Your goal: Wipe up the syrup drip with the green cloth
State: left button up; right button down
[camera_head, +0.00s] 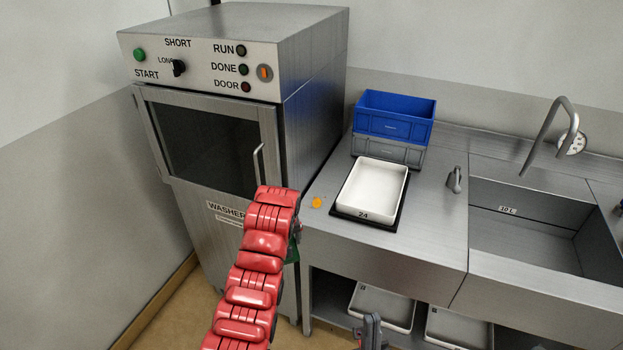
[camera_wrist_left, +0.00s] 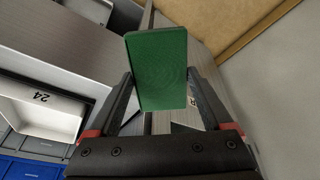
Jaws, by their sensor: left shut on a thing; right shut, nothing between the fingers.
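The syrup drip (camera_head: 317,202) is a small orange spot on the steel counter, left of the white tray. My left gripper (camera_wrist_left: 160,78) is shut on the green cloth (camera_wrist_left: 158,65), which looks like a flat, stiff rectangle. In the head view my red left arm hides most of that gripper; a sliver of the green cloth (camera_head: 292,254) shows beside the arm, at the counter's left front corner. The cloth appears apart from the drip. My right gripper (camera_head: 371,331) is shut and empty at the bottom of the head view, in front of the counter.
A white tray (camera_head: 373,188) marked 24 sits on a dark mat. Behind it a blue crate (camera_head: 394,127) stands on a grey crate (camera_head: 388,150). The washer (camera_head: 210,140) stands left of the counter, the sink (camera_head: 520,235) right. More trays lie on the shelf below.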

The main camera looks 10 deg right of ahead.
pick_arm(q)
jog(key=s+d+r+m+p, duration=0.1)
jog(key=s+d+m, duration=0.1)
jog(key=d, duration=0.3)
jog(key=s+d+r+m+g+p, duration=0.1)
jog(key=s+d+r, duration=0.1)
jog(key=d, duration=0.3)
jog(key=shift+s+d+r+m+h, duration=0.3)
jog(key=shift+s+d+m, duration=0.1)
jog(key=shift+s, duration=0.5)
